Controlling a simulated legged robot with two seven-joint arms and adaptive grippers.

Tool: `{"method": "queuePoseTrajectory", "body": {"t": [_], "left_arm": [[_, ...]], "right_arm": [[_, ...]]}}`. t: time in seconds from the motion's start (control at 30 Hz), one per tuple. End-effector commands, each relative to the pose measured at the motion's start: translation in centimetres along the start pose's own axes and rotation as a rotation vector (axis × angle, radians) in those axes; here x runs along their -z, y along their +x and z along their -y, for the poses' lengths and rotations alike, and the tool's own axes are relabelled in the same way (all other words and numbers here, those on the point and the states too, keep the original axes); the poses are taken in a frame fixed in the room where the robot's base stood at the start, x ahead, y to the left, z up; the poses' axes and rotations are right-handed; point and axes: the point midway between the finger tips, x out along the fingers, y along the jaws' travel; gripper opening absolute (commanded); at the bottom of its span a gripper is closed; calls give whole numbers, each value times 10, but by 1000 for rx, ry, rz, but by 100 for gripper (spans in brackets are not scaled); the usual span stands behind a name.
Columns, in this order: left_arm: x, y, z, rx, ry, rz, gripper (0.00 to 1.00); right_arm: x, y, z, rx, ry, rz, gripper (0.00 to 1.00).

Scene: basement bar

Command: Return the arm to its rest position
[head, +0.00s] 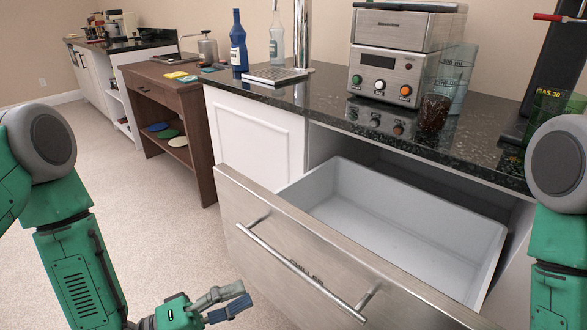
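My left arm comes in from the left, hanging low, with its gripper (228,303) at the bottom of the picture. The gripper is over the carpet, to the left of the open drawer's front, and appears apart from it. Its fingers show from the side, close together in the picture, so whether they are open or shut is unclear. Nothing is seen held in them. My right arm shows at the right edge; its gripper is out of the picture. The drawer (400,236) is pulled out, its white inside empty, with a long bar handle (300,270) on its metal front.
A dark counter (470,135) above the drawer holds a metal appliance (400,70), cups (434,112), a blue bottle (238,45) and a clear bottle (277,42). A brown wooden cabinet (196,125) stands further left. Carpet (120,165) is clear between my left arm and the furniture.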

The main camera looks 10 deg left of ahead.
Motion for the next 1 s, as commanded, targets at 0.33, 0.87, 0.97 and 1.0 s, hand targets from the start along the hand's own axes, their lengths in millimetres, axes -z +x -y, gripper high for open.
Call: {"method": "queuePoseTrajectory", "body": {"t": [0.33, 0.87, 0.97, 1.0], "left_arm": [[-30, -56, 103, 815, 347, 85, 32], [-90, -236, 106, 1657, 410, 566, 32], [-90, -236, 106, 1657, 410, 565, 32], [-90, -236, 106, 1656, 410, 565, 32]], "right_arm": [[1, -23, 0, 0, 0, 1, 70], [2, -41, 0, 0, 0, 1, 70], [2, -40, 0, 0, 0, 1, 70], [2, -40, 0, 0, 0, 1, 70]]}}
